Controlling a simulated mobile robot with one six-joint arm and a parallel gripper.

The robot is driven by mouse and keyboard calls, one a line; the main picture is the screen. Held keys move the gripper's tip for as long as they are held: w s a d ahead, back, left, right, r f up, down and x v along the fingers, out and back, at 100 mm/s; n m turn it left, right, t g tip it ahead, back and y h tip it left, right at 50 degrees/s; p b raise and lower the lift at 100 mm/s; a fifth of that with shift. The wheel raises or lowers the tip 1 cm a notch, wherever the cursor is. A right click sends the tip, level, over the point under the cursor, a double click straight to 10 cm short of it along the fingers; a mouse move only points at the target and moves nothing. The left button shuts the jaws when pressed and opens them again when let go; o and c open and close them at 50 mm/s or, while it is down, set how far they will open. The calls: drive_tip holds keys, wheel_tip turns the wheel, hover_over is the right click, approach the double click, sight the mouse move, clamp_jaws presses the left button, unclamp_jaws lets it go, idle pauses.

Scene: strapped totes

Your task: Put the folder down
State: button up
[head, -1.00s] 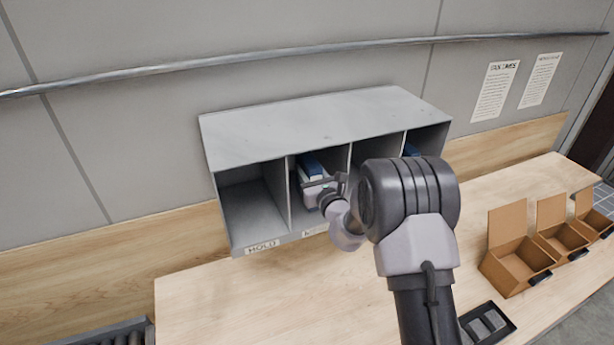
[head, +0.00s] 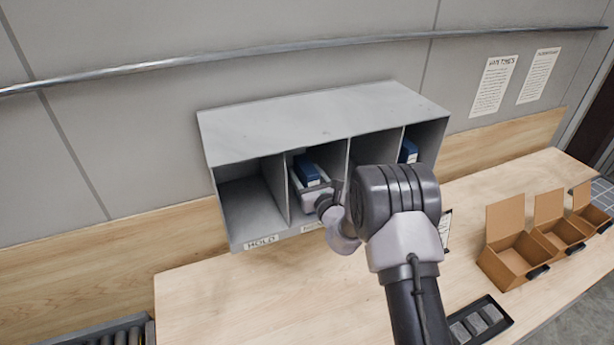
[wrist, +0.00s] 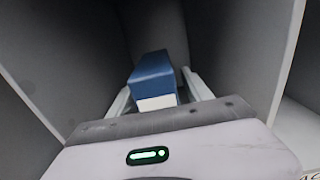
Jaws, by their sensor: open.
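The folder (head: 307,171) is a blue block with a white lower front. It sits in the second compartment from the left of the grey shelf unit (head: 325,122). In the wrist view the folder (wrist: 154,78) lies between my two fingers, with its far end deeper in the compartment. My gripper (head: 312,192) reaches into that compartment and is open, one finger on each side of the folder. I cannot tell whether either finger touches it. The folder's underside is hidden.
The left compartment, above the HOLD label (head: 262,241), is empty. Another blue item (head: 408,151) stands in the right compartment. Compartment walls (wrist: 235,45) are close on both sides. Open brown boxes (head: 515,255) and a black tray (head: 480,322) sit on the wooden table (head: 240,295) at right.

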drive_tip(key=shift+s+r, duration=0.15)
drive_tip(key=shift+r, duration=0.1)
drive_tip(key=b+v, duration=0.2)
drive_tip(key=v, duration=0.9)
drive_tip(key=s+a+r+n+g+y, duration=0.75)
drive_tip(key=s+a+r+n, duration=0.3)
drive_tip(key=s+r, duration=0.2)
drive_tip(key=s+a+r+n+g, duration=0.2)
drive_tip(key=s+n+g, duration=0.4)
drive_tip(key=s, duration=0.4)
drive_tip(key=s+d+f+n+h, duration=0.3)
drive_tip(key=s+d+n+h, duration=0.45)
drive_tip(key=s, duration=0.45)
drive_tip(key=s+d+n+t+h, duration=0.2)
drive_tip(key=d+h, duration=0.3)
drive_tip(key=d, duration=0.6)
drive_tip(key=shift+s+d+n+t, duration=0.2)
drive_tip(key=shift+n+t, duration=0.15)
drive_tip(key=shift+n, duration=0.25)
